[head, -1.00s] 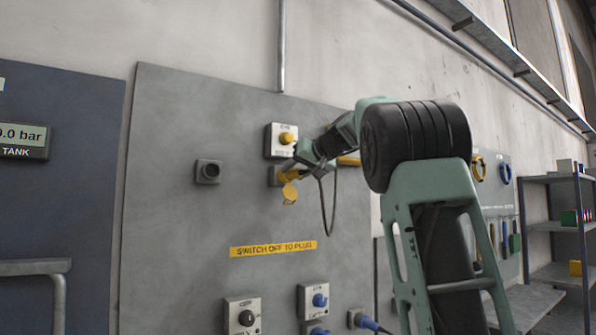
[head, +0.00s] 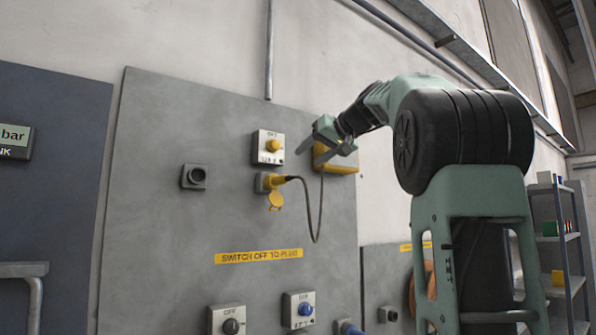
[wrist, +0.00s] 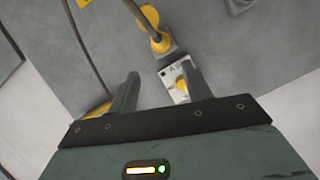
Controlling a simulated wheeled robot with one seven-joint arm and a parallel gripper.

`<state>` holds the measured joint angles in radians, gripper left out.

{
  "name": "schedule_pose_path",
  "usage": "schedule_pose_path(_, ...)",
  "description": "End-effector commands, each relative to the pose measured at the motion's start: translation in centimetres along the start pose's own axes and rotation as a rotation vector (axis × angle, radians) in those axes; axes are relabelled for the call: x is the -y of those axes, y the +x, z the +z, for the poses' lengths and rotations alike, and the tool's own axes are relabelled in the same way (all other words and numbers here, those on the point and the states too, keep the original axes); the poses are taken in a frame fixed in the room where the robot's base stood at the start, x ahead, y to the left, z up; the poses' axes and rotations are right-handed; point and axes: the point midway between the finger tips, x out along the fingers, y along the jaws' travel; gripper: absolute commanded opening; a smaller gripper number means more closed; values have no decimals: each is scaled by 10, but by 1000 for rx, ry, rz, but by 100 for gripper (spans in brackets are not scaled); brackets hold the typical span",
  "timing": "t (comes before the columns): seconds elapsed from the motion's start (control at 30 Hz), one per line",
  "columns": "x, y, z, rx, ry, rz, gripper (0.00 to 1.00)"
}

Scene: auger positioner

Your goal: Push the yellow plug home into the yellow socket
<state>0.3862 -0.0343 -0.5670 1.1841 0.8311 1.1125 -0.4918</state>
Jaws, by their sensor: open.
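The yellow plug (head: 281,180) sits in the mouth of the yellow socket (head: 262,184) on the grey panel, its cable looping down to the right. I cannot tell how deep it sits. The socket's yellow lid (head: 275,202) hangs open below. In the wrist view the plug (wrist: 159,43) and lid (wrist: 150,14) show beyond my fingers. My gripper (head: 318,148) is open and empty, up and to the right of the plug, apart from it. In the wrist view its two fingers (wrist: 160,75) are spread with nothing between them.
A switch box with a yellow knob (head: 268,147) is just above the socket. A yellow box (head: 337,160) is behind my gripper. A grey fitting (head: 194,177) is at the left. The plug's cable (head: 319,220) hangs below my gripper.

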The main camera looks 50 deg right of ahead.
Motion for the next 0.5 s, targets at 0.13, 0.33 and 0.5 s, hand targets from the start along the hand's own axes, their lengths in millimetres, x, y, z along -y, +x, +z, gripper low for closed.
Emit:
schedule_pose_path(0.13, 0, -26, 0, -2, -2, 1, 49)
schedule_pose_path(0.33, 0, -43, 0, 0, -1, 1, 49)
schedule_pose_path(0.5, 0, -45, 0, 1, 0, 0, 49)
